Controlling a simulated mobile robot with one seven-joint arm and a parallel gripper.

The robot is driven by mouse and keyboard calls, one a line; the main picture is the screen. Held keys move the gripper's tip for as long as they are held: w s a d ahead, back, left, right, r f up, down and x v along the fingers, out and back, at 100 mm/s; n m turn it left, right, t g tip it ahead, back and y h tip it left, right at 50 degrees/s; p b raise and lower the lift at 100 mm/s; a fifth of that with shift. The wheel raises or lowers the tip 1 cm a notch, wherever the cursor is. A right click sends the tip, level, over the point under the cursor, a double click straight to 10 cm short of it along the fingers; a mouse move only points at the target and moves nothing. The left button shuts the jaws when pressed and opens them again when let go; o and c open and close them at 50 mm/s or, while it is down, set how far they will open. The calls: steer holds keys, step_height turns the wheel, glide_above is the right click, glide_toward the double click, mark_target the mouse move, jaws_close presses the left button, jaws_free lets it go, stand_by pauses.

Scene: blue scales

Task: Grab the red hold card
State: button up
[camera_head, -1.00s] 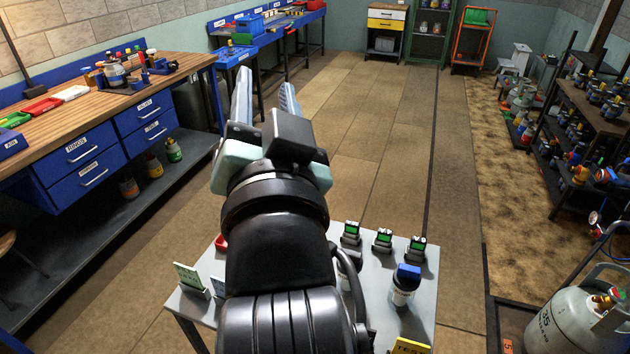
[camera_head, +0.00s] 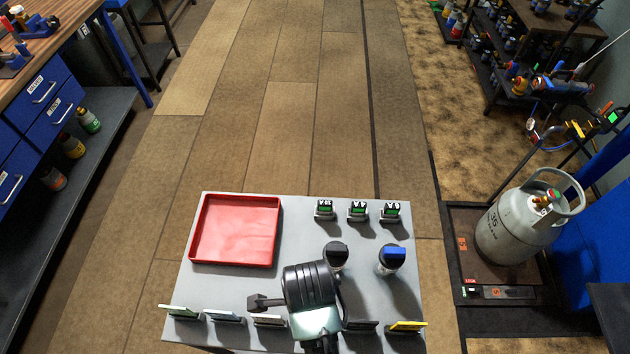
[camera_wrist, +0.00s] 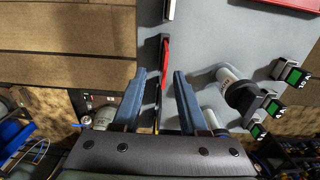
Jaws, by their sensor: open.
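The red hold card (camera_wrist: 165,56) shows nearly edge-on in the wrist view, upright on the grey table (camera_wrist: 205,45). My gripper (camera_wrist: 159,73) is open, with its two blue-grey fingers pointing towards the card. The card lies just ahead of the gap between the fingertips, nearer the right one in the picture. I see no contact. In the head view my gripper (camera_head: 318,325) is over the table's front edge among the row of cards. Its fingertips are hidden there, and I cannot make out the red card.
A green card (camera_head: 180,311), other pale cards and a yellow card (camera_head: 408,326) line the front edge. A dark-capped bottle (camera_head: 336,256) and a blue-capped bottle (camera_head: 391,259) stand behind. A red tray (camera_head: 197,235) is at left. Small green-screen devices (camera_head: 357,210) stand at the back right.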

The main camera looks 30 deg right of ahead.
step_height(320, 180, down, 3)
steer(key=shift+w+r, duration=0.1)
steer(key=shift+r, duration=0.1)
steer(key=shift+d+f+p, duration=0.25)
steer(key=shift+f+p, duration=0.1)
steer(key=shift+f, duration=0.95)
steer(key=shift+d+f+p, duration=0.2)
steer(key=shift+f+p, duration=0.1)
steer(key=shift+f, duration=0.95)
jaws_close()
